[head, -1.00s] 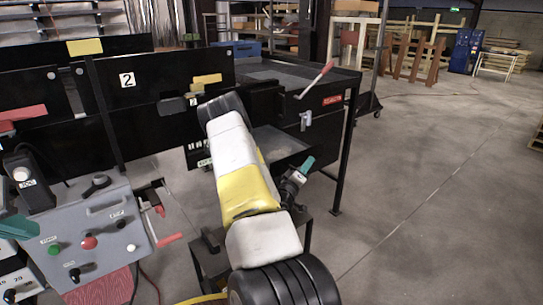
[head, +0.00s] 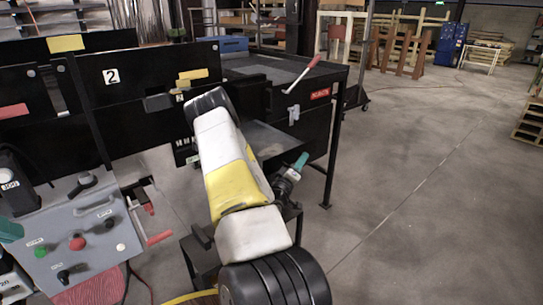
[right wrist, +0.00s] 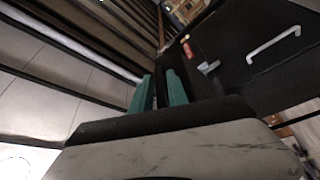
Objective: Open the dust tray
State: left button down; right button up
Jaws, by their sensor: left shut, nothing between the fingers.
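I cannot tell for certain which part is the dust tray. A black cabinet panel (head: 318,118) under the conveyor bears a grey latch (head: 293,114), which also shows in the right wrist view (right wrist: 208,67). A white bar handle (right wrist: 273,43) is on a black face there, right of the latch. My right gripper (head: 300,161) is low in front of the cabinet; its teal fingers (right wrist: 160,92) stand apart, with no held object visible. My left gripper (head: 10,230) is shut at the left edge, mostly out of frame, beside the control box.
A grey control box (head: 75,240) with buttons and a red-handled crank (head: 158,239) stands at the left. A red-tipped lever (head: 303,75) and a red label (head: 320,94) are on the cabinet. A low dark stand (head: 200,262) is beside my right arm.

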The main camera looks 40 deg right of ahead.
jog(key=v, duration=0.7)
jog(key=shift+a, duration=0.35)
jog(key=shift+s+f, duration=0.15)
